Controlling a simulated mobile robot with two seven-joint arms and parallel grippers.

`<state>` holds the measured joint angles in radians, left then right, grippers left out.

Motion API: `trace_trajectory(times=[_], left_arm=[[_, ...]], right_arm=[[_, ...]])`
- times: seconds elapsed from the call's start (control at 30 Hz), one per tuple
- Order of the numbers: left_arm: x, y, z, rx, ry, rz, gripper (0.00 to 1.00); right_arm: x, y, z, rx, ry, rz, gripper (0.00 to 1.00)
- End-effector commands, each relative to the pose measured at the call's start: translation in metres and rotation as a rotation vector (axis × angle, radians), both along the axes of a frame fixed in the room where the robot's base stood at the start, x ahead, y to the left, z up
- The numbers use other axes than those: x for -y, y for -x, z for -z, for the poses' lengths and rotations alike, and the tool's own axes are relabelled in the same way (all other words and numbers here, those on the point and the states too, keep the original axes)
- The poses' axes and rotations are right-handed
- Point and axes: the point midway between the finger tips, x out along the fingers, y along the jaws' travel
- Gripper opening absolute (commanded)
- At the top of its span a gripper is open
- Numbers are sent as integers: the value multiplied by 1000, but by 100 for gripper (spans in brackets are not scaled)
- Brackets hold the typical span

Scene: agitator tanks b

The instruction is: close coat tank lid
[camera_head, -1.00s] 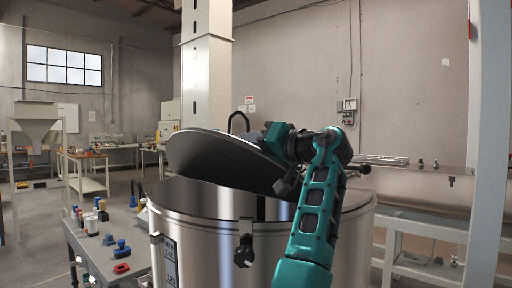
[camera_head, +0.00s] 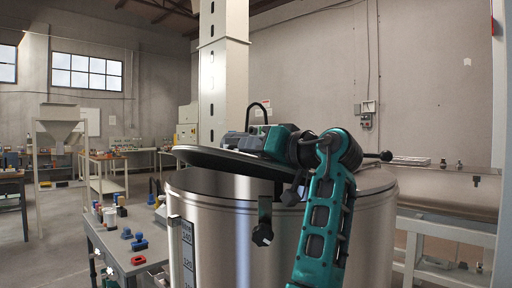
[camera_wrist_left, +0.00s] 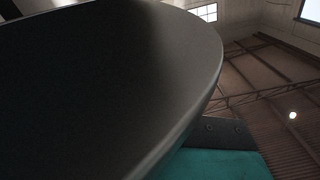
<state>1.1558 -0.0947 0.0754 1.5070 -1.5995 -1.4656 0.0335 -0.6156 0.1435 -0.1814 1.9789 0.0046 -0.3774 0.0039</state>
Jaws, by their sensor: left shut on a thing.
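The steel tank (camera_head: 222,232) stands in front of me, with a level scale on its left side. Its dark round lid (camera_head: 215,158) is tilted slightly above the rim, with a narrow gap at the front left. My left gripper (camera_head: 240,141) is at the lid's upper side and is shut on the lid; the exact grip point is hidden. In the left wrist view the lid (camera_wrist_left: 110,85) fills most of the picture, with a teal part of my arm at the lower right. My right gripper is not in view.
A dark clamp knob (camera_head: 262,234) hangs on the tank's front. A grey side table (camera_head: 118,258) at the left carries several small bottles and blue and red parts. A steel bench (camera_head: 450,228) stands at the right. A white column rises behind the tank.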

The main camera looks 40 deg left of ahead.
Motion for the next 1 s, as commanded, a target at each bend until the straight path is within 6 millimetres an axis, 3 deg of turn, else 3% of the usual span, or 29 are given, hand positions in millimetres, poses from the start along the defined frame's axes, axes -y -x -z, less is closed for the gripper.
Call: trace_trajectory(times=[0.3, 0.33, 0.53, 0.83, 1.0], left_arm=[[0, 0, 0, -2, 1, -2, 0], [0, 0, 0, -1, 0, -1, 23], [0, 0, 0, 0, 0, -1, 41], [4, 0, 0, 0, 0, 0, 41], [29, 2, 0, 1, -1, 3, 41]], right_arm=[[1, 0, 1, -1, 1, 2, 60], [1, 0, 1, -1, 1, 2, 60], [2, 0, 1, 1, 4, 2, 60], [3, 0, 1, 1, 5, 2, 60], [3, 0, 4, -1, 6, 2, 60]])
